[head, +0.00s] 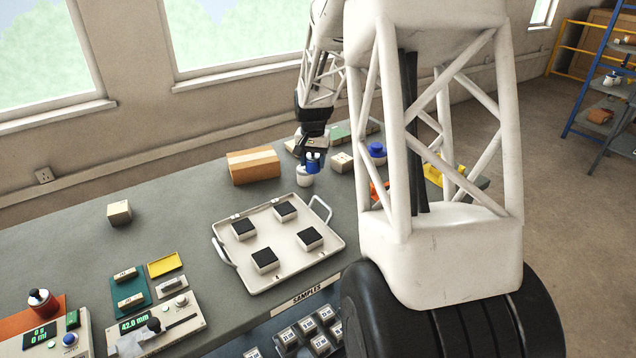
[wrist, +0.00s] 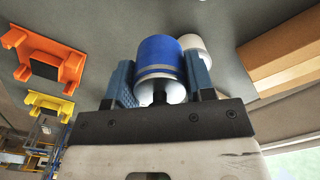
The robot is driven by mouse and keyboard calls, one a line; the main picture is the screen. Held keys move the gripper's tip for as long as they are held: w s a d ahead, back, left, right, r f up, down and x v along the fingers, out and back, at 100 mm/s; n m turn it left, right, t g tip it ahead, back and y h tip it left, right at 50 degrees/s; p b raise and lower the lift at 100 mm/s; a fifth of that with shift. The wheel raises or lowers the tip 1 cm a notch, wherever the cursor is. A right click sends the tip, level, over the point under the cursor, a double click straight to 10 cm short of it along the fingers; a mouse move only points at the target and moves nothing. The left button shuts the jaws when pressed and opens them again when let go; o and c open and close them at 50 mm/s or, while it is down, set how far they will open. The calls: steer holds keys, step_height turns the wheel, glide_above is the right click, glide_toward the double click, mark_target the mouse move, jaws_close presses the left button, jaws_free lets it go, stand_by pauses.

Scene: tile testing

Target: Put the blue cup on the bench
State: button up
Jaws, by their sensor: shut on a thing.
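The blue cup (wrist: 158,58), with a pale band, sits between the blue fingers of my gripper (wrist: 160,85) in the wrist view. My gripper is shut on it. In the head view my gripper (head: 313,160) is over the far part of the grey bench (head: 175,220), and the blue cup is mostly hidden by the fingers. A white cup (head: 304,177) stands on the bench just beside and below my gripper; it also shows behind the blue cup in the wrist view (wrist: 194,45). Whether the blue cup touches the bench or the white cup I cannot tell.
A cardboard box (head: 253,166) lies left of my gripper. A white tray (head: 283,263) with dark-topped blocks is in front. A pale block (head: 342,162) and a blue-topped jar (head: 376,151) stand to the right. Bare bench lies left of the tray.

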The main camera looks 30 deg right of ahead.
steer(key=shift+f, duration=0.1)
steer(key=shift+f, duration=3.05)
steer(key=shift+f, duration=0.15)
steer(key=shift+f, duration=1.7)
steer(key=shift+f, duration=0.15)
steer(key=o, duration=1)
step_height(320, 180, up, 12)
steer(key=shift+r, duration=0.15)
